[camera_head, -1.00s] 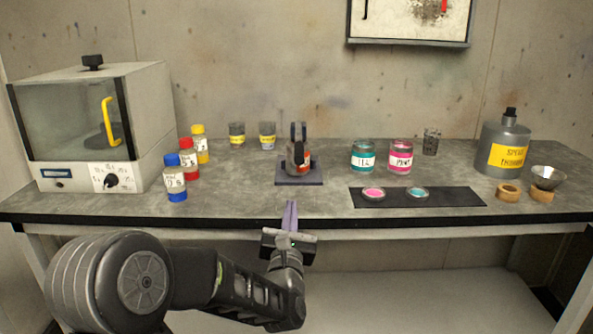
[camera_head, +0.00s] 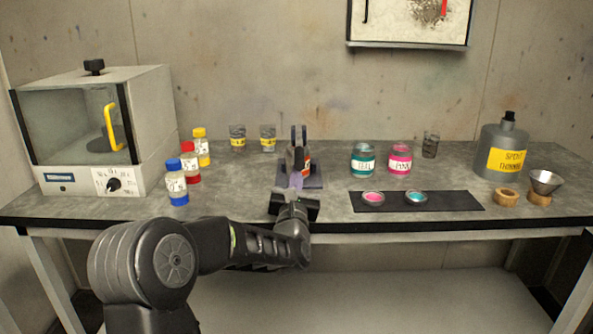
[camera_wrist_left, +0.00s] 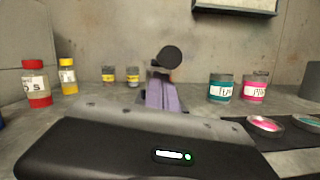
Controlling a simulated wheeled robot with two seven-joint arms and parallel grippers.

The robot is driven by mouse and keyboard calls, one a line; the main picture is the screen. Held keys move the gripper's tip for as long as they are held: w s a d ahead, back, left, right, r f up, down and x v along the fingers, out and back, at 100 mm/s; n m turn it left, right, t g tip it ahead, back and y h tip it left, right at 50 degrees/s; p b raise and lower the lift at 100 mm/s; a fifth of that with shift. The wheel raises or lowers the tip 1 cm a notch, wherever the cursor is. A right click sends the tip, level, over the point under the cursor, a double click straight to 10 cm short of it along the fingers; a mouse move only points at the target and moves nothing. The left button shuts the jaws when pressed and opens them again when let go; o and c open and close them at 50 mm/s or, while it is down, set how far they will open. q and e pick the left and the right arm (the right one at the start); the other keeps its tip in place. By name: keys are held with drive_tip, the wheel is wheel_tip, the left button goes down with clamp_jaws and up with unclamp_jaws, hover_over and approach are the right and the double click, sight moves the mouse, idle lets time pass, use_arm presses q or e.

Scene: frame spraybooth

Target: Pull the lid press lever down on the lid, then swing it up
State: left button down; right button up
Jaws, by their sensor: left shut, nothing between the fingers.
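The lid press (camera_head: 299,140) stands on a dark square base plate (camera_head: 316,181) in the middle of the bench, with its lever upright. A jar with an orange-red label (camera_head: 307,164) sits in it, mostly hidden. My left gripper (camera_head: 296,181) is in front of the press, its purple fingers closed together and empty, pointing at it. In the left wrist view the shut fingers (camera_wrist_left: 162,97) cover most of the press. The round dark end of the lever (camera_wrist_left: 171,57) shows just above the fingertips. I cannot tell whether they touch. My right gripper is not in view.
Teal (camera_head: 362,160) and pink (camera_head: 400,159) jars stand right of the press, with two lids on a black mat (camera_head: 450,201) in front. Red (camera_head: 189,163), yellow and blue bottles and an oven-like box (camera_head: 100,130) stand left. Two cups (camera_head: 267,138) are behind.

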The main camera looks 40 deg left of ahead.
sight(297, 157)
use_arm(q)
drive_tip(key=shift+r, duration=0.25)
